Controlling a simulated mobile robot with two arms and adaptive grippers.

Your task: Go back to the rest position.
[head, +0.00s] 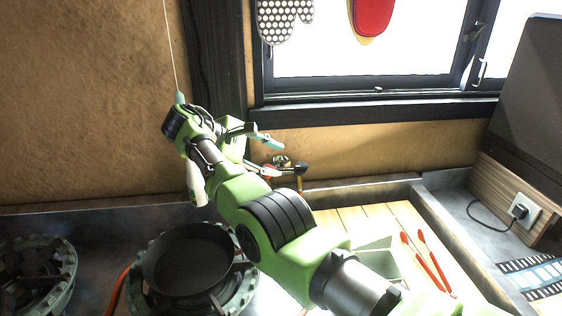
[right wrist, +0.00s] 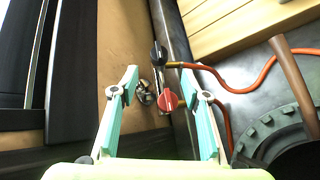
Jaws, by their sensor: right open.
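My right arm, green with black joints, reaches up from the lower right across the head view. I cannot tell how far the fingers are from the valve. My left gripper is not in view.
A black pan (head: 190,262) sits on a burner below the arm. Another burner (head: 35,272) is at left. Red tongs (head: 428,262) lie on the wooden board (head: 350,217). Oven mitts (head: 285,18) hang before the window. A dark panel (head: 530,100) stands at right.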

